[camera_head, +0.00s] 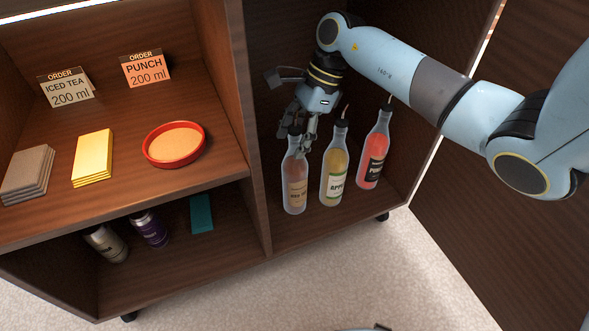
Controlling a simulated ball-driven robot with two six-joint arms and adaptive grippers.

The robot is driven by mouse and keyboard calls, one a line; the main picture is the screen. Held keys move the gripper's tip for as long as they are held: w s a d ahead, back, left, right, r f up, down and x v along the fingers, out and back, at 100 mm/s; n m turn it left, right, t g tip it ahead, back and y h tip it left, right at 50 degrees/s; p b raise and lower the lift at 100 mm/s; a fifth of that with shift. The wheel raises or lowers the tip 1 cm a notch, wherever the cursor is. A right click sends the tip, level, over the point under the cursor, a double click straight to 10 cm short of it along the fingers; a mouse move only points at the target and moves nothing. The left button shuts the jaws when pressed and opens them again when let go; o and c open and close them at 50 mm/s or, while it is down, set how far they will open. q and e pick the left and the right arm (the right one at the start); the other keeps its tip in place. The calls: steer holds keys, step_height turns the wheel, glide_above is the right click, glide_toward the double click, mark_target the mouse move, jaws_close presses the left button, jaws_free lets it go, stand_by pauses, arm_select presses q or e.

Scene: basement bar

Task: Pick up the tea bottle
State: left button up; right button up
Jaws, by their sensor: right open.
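Three bottles stand upright in a row in the right compartment of the cabinet. The leftmost is the tea bottle (295,187), with brownish liquid and a tan label. My right gripper (301,146) is open at the neck of this bottle, its fingers pointing down and overlapping the neck in the picture. Part of the neck is hidden by the fingers. I cannot tell whether they touch it. My left gripper is not in view.
A yellow bottle (334,165) stands close to the right, then a red bottle (374,152). A divider (256,205) is on the left. The upper shelf holds a red dish (174,145), napkins (93,157) and order cards (146,70). An open door (480,190) is at right.

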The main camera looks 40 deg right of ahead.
steer(key=shift+a+f, duration=0.1)
steer(key=shift+f, duration=0.05)
jaws_close()
stand_by(0.4)
